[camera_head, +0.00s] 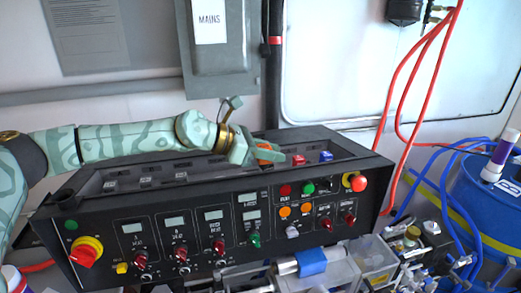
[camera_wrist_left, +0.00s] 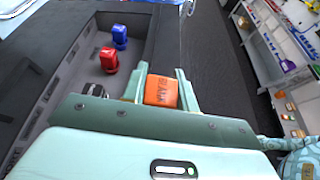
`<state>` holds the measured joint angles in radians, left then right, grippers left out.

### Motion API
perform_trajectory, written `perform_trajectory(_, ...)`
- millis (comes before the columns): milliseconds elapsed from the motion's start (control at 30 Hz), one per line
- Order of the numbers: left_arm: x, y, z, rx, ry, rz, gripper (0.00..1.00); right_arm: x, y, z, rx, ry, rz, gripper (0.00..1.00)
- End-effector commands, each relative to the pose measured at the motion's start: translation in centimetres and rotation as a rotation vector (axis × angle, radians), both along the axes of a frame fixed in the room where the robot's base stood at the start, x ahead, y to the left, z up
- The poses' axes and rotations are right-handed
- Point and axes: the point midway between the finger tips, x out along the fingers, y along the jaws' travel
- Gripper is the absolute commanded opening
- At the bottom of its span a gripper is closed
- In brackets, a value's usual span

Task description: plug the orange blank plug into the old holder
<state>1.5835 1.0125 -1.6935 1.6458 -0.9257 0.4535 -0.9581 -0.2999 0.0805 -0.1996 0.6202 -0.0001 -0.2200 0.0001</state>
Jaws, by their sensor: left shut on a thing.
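My left gripper (camera_head: 258,152) is shut on the orange blank plug (camera_head: 268,152) above the recessed top of the black console. In the left wrist view the orange blank plug (camera_wrist_left: 161,91), with dark lettering on its face, sits between the two fingers. A red plug (camera_head: 298,160) and a blue plug (camera_head: 326,156) stand in the recess to the right of the gripper; both show in the left wrist view too, red (camera_wrist_left: 109,60) and blue (camera_wrist_left: 119,37). I cannot tell which socket is the old holder. My right gripper is not in view.
The console's front panel (camera_head: 150,255) carries knobs, displays and buttons. A grey MAINS box (camera_head: 222,50) hangs on the wall behind. A blue barrel (camera_head: 470,190) and red hoses (camera_head: 392,110) are at the right. Clear bins (camera_head: 330,270) stand in front.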

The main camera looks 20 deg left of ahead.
Motion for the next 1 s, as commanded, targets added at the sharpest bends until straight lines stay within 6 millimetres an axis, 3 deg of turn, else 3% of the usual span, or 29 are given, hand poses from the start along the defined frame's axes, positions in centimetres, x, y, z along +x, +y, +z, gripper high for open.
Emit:
perform_trajectory(333, -1.6, -1.9, 1.8, -0.001, -0.001, 0.001, 0.06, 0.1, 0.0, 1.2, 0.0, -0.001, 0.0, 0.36)
perform_trajectory(667, -1.7, -2.0, 6.2, -0.001, 0.001, 0.001, 0.06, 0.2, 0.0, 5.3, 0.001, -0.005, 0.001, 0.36)
perform_trajectory(1000, -1.6, -2.0, 6.1, -0.001, 0.001, 0.001, 0.06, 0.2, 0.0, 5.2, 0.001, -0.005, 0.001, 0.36)
